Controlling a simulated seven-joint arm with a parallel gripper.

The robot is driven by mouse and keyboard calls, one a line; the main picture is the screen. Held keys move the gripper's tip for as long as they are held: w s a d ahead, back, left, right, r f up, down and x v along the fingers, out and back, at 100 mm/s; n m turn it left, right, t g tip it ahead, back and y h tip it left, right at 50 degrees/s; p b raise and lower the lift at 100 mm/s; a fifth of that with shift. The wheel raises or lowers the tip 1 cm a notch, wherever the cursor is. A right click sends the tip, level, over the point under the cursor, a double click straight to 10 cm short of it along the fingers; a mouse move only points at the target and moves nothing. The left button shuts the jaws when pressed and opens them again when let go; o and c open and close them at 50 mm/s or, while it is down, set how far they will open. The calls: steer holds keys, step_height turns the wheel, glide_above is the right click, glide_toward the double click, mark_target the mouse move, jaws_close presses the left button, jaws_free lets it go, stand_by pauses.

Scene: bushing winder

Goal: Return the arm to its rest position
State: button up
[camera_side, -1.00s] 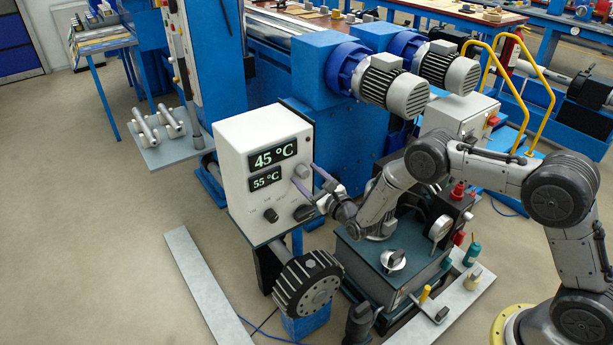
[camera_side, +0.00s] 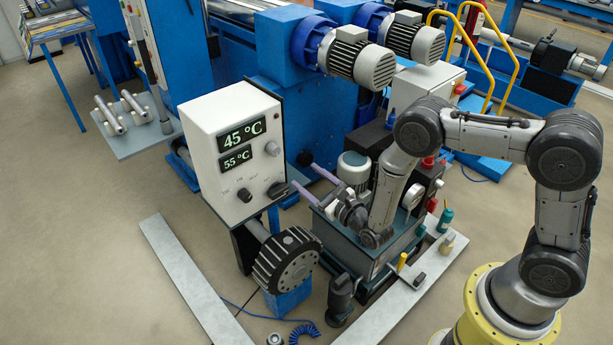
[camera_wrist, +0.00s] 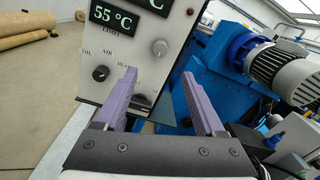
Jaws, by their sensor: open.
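My gripper (camera_side: 311,182) is open, with two purple fingers and nothing between them in the side view. It also shows in the wrist view (camera_wrist: 160,92), its fingers pointing toward the white control panel (camera_side: 205,155). The panel reads 45 °C and 55 °C and carries several knobs. In the side view the fingers are just right of the panel, apart from its upper knob (camera_side: 272,149); near the lower black knob (camera_side: 277,189) I cannot tell the exact gap.
A dark ribbed wheel (camera_side: 287,262) stands below the panel. A dark green machine box (camera_side: 350,245) lies under my wrist. Blue motor housings (camera_side: 310,42) stand behind. Pale floor rails (camera_side: 180,265) run along the floor. Open floor lies at the left.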

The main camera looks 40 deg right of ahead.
steer(key=w+d+r+t+h, duration=0.1)
steer(key=w+r+t, duration=0.1)
steer(key=r, duration=1.1)
steer(key=w+d+r+t, duration=0.1)
steer(key=w+r+t, duration=0.15)
steer(key=r, duration=1.05)
steer(key=s+d+r+n+g+y, duration=0.1)
steer(key=s+r+n+g, duration=0.1)
steer(key=s+r+n, duration=0.35)
steer(key=s+d+r+n+g, duration=0.1)
steer(key=s+r+n, duration=0.15)
steer(key=r, duration=0.65)
steer(key=s+f+n+g, duration=0.2)
steer(key=s+n+g, duration=0.1)
steer(key=s+n, duration=0.4)
steer(key=s+f+n+g, duration=0.25)
steer(key=s+n, duration=0.25)
steer(key=s, duration=0.4)
steer(key=s+f+n+g, duration=0.8)
steer(key=s+f+n, duration=0.4)
steer(key=s, duration=0.2)
steer(key=shift+s+f+n+y, duration=0.2)
steer(key=shift+s+n+y, duration=0.1)
steer(key=shift+n, duration=0.1)
